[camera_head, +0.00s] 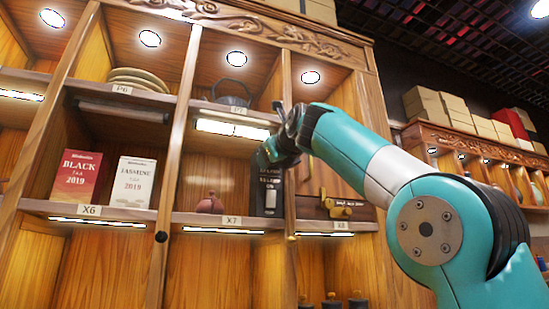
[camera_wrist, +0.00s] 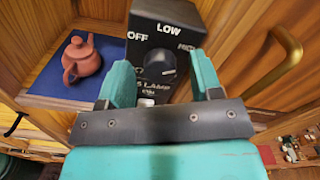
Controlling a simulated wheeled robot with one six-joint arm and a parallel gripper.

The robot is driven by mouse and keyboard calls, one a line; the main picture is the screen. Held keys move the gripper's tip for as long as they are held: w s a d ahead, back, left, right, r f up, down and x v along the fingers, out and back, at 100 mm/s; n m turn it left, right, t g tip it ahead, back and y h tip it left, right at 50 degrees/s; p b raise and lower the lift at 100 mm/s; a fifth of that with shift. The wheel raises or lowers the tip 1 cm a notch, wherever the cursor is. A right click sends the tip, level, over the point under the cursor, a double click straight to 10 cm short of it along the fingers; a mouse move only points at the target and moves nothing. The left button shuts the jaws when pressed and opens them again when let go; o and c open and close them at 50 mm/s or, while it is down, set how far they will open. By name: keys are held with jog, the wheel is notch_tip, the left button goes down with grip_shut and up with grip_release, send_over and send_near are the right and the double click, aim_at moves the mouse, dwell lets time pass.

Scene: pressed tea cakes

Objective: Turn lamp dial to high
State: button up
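The lamp dial is a dark round knob (camera_wrist: 159,64) on a black lamp box (camera_wrist: 176,20) marked OFF at left, LOW at top and a partly cut label at right, likely HIGH. I cannot tell which label the knob points to. In the head view the black box (camera_head: 268,198) stands on the shelf marked X7. My gripper (camera_wrist: 161,62) is open, its teal fingers on either side of the knob in the wrist view; contact cannot be told. In the head view my gripper (camera_head: 270,152) is in front of the box's upper part.
A reddish clay teapot (camera_wrist: 82,58) sits on a blue mat (camera_wrist: 55,85) left of the box. A wooden door with a brass handle (camera_wrist: 275,62) is at right. Red (camera_head: 82,178) and white (camera_head: 133,182) tea boxes stand farther left. A bright light panel (camera_head: 232,128) is above.

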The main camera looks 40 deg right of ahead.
jog(key=v, duration=1.7)
jog(key=shift+s+b, duration=0.25)
jog(key=shift+b, duration=0.2)
jog(key=shift+a+r, duration=0.1)
